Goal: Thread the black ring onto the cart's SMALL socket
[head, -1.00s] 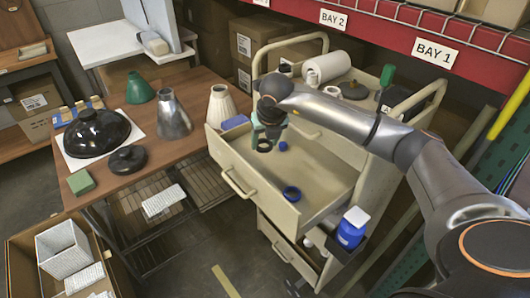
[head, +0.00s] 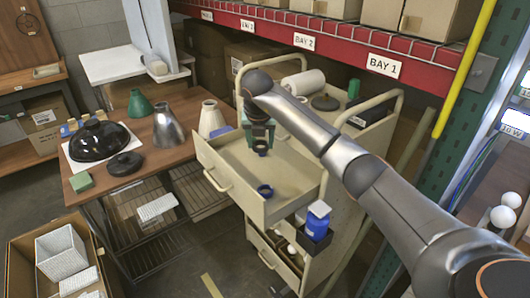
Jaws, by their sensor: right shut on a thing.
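My right gripper (head: 260,136) comes in from the right and points down over the open top drawer of the beige cart (head: 224,182). It is shut on the black ring (head: 261,145), which shows just below the fingertips. My left gripper is not in view.
A blue bottle (head: 315,221) stands in a side holder of the cart. The wooden table (head: 146,168) at left holds lamp shades and a black dome (head: 98,140). The drawer floor is otherwise clear.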

